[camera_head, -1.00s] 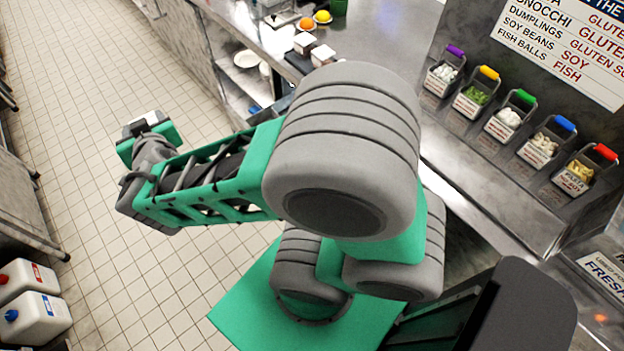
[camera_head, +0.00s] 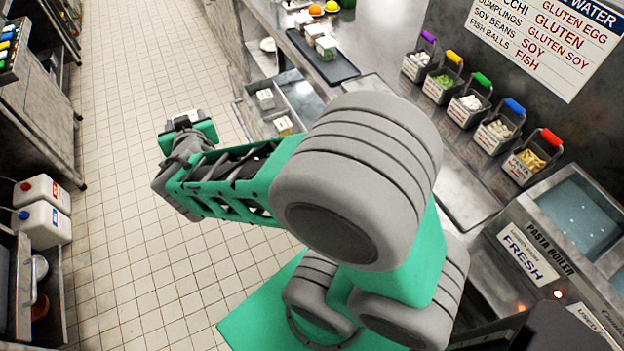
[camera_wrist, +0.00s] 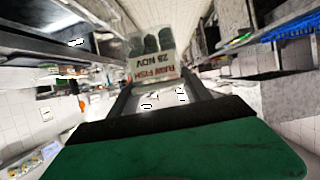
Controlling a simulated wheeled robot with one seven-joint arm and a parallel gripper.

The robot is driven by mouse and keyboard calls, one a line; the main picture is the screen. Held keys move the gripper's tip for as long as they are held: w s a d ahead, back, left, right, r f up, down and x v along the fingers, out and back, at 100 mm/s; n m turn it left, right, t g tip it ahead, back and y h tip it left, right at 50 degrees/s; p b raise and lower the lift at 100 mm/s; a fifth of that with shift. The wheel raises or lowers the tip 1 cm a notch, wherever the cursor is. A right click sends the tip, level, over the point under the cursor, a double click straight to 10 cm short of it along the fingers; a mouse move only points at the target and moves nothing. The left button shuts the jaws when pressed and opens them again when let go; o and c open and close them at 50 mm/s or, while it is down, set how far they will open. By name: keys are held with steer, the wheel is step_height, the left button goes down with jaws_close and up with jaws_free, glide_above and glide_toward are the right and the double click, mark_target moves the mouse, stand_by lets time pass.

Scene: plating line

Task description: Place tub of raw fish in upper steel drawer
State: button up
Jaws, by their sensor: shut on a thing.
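In the wrist view, a clear tub (camera_wrist: 155,66) with a white label reading "RAW FISH 28 NOV" sits between the dark fingers of my gripper (camera_wrist: 157,84). The label appears upside down, and dark grey pieces show through the tub's walls. My gripper is shut on this tub and holds it in the air. In the head view, my gripper end (camera_head: 188,126) is over the tiled aisle, left of the counter; the tub cannot be made out clearly there.
The steel counter (camera_head: 385,40) carries a dark tray (camera_head: 335,68) with small tubs. White jugs (camera_head: 43,222) stand at left. The tiled floor (camera_head: 130,230) is clear.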

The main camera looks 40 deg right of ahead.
steer(key=w+d+f+b, duration=0.3)
steer(key=d+f+b, duration=0.4)
steer(key=f+b, duration=0.1)
steer(key=w+d+f+b, duration=0.3)
steer(key=d+f+b, duration=0.3)
steer(key=f+b, duration=0.2)
steer(key=s+d+f+b, duration=0.1)
steer(key=d+f+b, duration=0.2)
steer(key=d+b, duration=0.35)
steer(key=s+d+f+b, duration=0.1)
steer(key=d+f+b, duration=0.2)
steer(key=d+b, duration=0.4)
steer(key=s+d+f+b, duration=0.1)
steer(key=d+f+b, duration=0.1)
steer(key=f, duration=0.4)
steer(key=s+d+f+b, duration=0.1)
steer(key=d+f+b, duration=0.1)
steer(key=f, duration=0.4)
steer(key=s+d+f+b, duration=0.1)
steer(key=d+f, duration=0.3)
steer(key=f, duration=0.2)
steer(key=shift+s+f+b, duration=0.25)
steer(key=shift+b, duration=0.15)
steer(key=shift+f, duration=0.2)
steer(key=o, duration=1.6)
steer(key=shift+c, duration=0.2)
